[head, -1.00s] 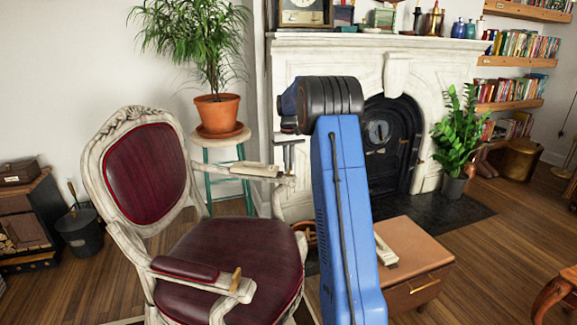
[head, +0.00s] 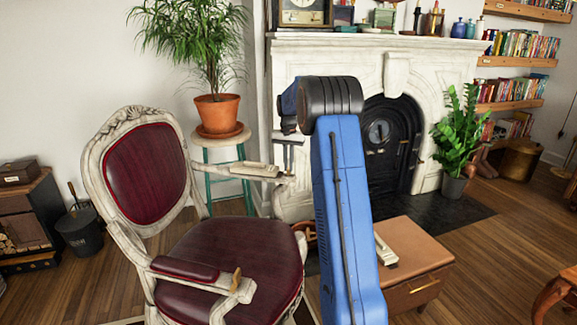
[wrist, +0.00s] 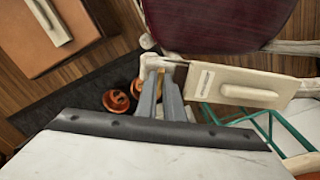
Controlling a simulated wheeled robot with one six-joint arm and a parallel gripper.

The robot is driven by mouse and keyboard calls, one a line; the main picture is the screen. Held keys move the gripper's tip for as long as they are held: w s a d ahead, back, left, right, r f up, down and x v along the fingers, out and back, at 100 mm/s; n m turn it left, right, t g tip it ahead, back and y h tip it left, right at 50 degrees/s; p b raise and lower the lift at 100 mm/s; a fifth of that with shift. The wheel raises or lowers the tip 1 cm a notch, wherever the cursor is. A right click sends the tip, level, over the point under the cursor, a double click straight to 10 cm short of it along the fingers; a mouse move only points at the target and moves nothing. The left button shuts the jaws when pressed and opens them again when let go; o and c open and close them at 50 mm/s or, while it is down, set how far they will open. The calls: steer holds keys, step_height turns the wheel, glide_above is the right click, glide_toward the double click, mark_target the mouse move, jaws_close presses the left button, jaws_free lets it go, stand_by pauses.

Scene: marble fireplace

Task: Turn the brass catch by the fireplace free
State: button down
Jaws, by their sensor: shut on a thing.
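The plate also shows in the wrist view (wrist: 240,88). In the head view my gripper (head: 288,158) points down at the plate's right end, partly behind my blue arm.
A cream and dark red chair (head: 150,170) stands close on the left. A green stool (head: 218,145) bears a potted plant. The marble fireplace (head: 440,75) is behind my arm. A brown chest (head: 425,255) stands at right, and copper pots (wrist: 116,101) lie near my fingers.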

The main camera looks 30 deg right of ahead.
stand_by(0.3)
steer(key=c, duration=1.9)
jaws_free()
steer(key=shift+o, duration=0.2)
step_height(320, 180, up, 18)
steer(key=shift+f, duration=0.25)
